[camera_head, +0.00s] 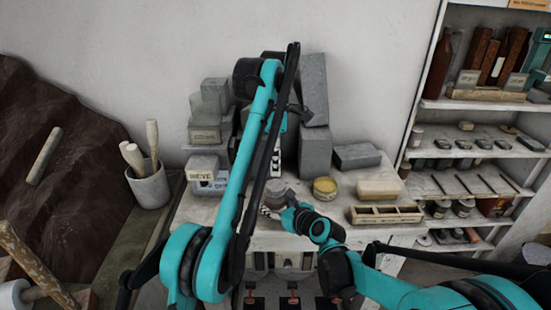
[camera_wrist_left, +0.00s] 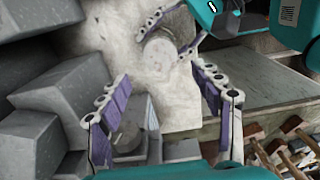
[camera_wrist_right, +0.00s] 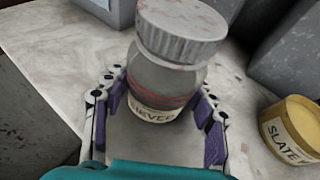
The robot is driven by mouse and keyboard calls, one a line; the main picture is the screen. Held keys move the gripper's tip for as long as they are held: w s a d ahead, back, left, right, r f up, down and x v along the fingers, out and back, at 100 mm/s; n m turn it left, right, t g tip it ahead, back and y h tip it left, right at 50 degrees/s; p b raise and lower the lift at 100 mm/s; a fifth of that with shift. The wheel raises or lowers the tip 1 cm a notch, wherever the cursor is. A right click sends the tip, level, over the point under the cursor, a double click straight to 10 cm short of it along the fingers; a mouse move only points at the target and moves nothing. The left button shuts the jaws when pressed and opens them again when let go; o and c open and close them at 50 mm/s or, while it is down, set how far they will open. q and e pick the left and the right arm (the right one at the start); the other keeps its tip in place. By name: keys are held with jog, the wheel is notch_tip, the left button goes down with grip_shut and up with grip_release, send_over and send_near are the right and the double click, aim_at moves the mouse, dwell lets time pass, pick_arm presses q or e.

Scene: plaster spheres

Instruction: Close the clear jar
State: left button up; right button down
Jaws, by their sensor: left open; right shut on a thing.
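The clear jar (camera_wrist_right: 160,85) stands upright on the pale bench top, with dark red bands and a label reading roughly "SIEVED". A worn grey-white ribbed lid (camera_wrist_right: 182,30) sits on its mouth; I cannot tell whether it is fastened. My right gripper (camera_wrist_right: 160,92) is shut on the jar's body, one finger on each side. In the left wrist view the lid (camera_wrist_left: 160,52) shows from above, beyond my left gripper (camera_wrist_left: 160,73). That gripper is open, with nothing clearly held between its fingers. In the head view my arms partly hide the jar (camera_head: 277,188).
A yellow tin labelled "SLATE" (camera_wrist_right: 293,130) stands right of the jar. Grey blocks (camera_head: 312,90) crowd the back of the bench. A wooden divided tray (camera_head: 385,215) lies at the right. A pot of tools (camera_head: 150,186) stands at the left.

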aim_at(276, 185)
pick_arm(q)
jog(key=shift+f, duration=0.15)
jog(key=shift+f, duration=3.85)
